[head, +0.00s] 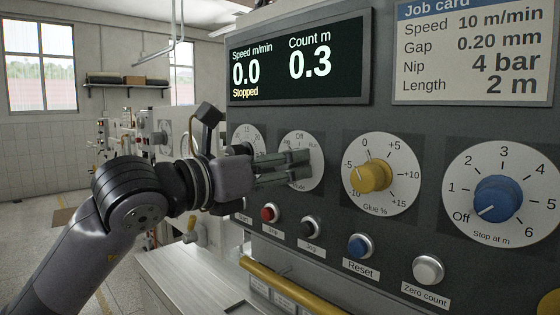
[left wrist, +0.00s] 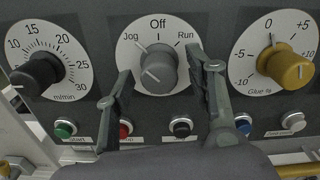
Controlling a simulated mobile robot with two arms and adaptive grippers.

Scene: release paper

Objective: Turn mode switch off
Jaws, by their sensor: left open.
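The mode switch is a grey knob (left wrist: 157,74) on a round white dial marked Jog, Off and Run, with Off at the top. The white line on the knob lies off the Off mark, slanting toward the left, Jog side. In the head view its dial (head: 301,143) is partly covered by my left gripper (head: 308,166), which hides the knob. My left gripper is open, also seen in the left wrist view (left wrist: 162,66), with one finger on each side of the knob. Gaps show between fingers and knob. My right gripper is not in view.
Left of the switch is a black speed knob (left wrist: 38,75); right is the yellow Glue knob (head: 370,173), then the blue Stop knob (head: 498,198). Below are red (head: 270,213), black (head: 310,226) and other buttons. The display (head: 298,62) reads Stopped. A yellow rail (head: 290,286) runs below.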

